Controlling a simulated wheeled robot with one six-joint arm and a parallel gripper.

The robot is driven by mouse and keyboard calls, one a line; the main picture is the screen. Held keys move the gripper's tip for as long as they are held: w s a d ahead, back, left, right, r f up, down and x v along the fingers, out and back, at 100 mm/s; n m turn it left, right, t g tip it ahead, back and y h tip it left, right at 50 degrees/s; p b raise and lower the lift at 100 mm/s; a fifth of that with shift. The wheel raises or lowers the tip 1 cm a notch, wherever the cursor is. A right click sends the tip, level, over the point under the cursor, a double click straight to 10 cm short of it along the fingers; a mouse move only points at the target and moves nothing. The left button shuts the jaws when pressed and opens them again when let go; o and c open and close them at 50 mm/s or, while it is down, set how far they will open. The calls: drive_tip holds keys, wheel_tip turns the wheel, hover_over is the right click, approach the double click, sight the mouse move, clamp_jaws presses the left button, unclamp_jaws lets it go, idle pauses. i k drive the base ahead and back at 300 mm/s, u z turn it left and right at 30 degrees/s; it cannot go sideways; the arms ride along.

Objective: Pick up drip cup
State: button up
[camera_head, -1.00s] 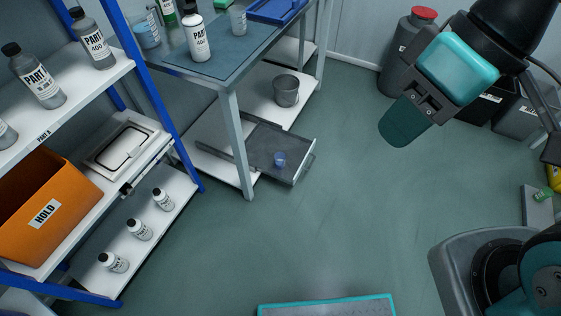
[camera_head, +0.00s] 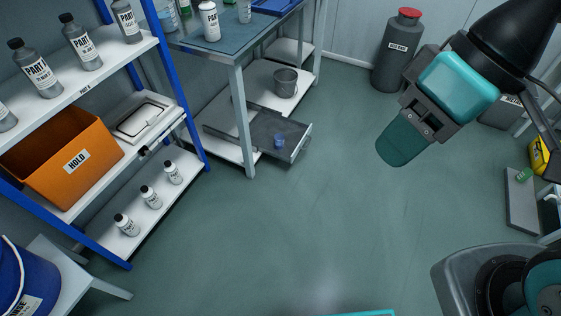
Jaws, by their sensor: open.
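A small translucent blue cup (camera_head: 279,141), which looks like the drip cup, stands in a dark grey pull-out tray (camera_head: 296,132) low under the workbench. The tray juts out past the bench's front leg. My gripper (camera_head: 397,150) is in the air on the right of the picture, well apart from the cup, with its teal fingers pointing down and left. It is open, though the near finger hides most of the gap. I see nothing held in it.
The workbench leg (camera_head: 241,120) stands just left of the cup. A grey metal pail (camera_head: 285,84) sits on the bench's lower shelf. A blue-framed shelf with an orange bin (camera_head: 66,158) and bottles is at left. A blue bucket (camera_head: 22,280) is lower left. The middle floor is clear.

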sight(279, 138)
drive_tip(key=z, duration=0.15)
drive_tip(key=k, duration=0.35)
drive_tip(key=u, duration=1.35)
drive_tip(key=i, duration=1.4)
drive_tip(key=z, duration=0.75)
drive_tip(key=i, duration=0.75)
drive_tip(key=z, duration=0.85)
